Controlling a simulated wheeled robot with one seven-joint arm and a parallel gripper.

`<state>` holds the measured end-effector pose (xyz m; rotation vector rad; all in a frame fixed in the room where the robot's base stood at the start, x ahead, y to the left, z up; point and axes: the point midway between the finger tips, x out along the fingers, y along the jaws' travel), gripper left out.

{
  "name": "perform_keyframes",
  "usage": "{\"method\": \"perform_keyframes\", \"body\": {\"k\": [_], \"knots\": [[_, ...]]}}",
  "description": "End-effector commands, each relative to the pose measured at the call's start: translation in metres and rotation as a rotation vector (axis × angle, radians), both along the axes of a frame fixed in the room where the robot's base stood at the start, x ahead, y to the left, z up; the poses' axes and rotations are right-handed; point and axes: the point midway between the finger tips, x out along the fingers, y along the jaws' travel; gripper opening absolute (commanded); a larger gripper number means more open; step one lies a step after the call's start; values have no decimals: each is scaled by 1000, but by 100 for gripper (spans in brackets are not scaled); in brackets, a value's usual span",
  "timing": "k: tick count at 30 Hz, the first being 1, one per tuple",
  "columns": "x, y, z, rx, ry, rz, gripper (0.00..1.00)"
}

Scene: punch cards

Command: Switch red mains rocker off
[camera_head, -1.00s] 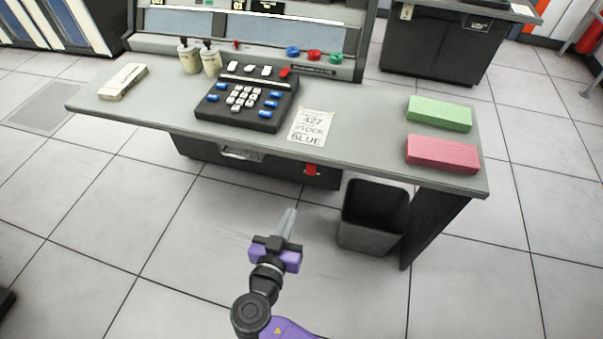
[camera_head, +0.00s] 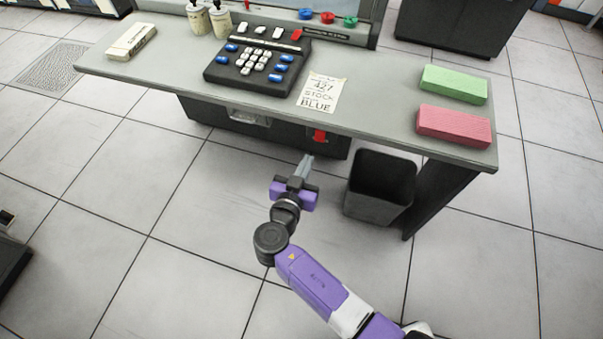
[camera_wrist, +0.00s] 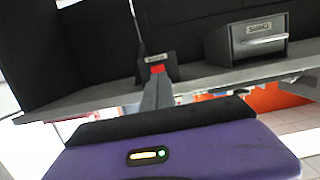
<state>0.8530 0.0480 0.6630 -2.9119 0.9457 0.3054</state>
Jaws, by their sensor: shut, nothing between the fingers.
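The red mains rocker (camera_head: 319,136) is on the dark front panel under the desk's front edge. In the wrist view the red rocker (camera_wrist: 158,69) shows just beyond my fingertips, on a dark plate with a small pale label. My gripper (camera_head: 308,159) is shut and empty, in front of and just below the rocker in the head view. In the wrist view my closed fingers (camera_wrist: 157,88) point at the rocker and cover part of it. I cannot tell whether they touch it, nor which way the rocker is tipped.
The grey desk (camera_head: 380,128) overhangs the panel. A black waste bin (camera_head: 380,187) stands close right of my gripper. A dark box with a pale handle (camera_wrist: 260,42) is beside the rocker in the wrist view. Open floor lies to the left.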

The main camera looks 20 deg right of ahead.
Motion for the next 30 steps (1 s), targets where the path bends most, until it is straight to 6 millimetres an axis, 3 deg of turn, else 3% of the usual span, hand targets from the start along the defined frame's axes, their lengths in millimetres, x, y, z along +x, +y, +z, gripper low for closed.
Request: {"method": "perform_keyframes", "body": {"k": [6, 12, 30], "knots": [[32, -24, -7, -1, 0, -3, 0], [48, -36, -13, -1, 1, -2, 0], [54, -39, -19, -6, -8, 0, 0]]}}
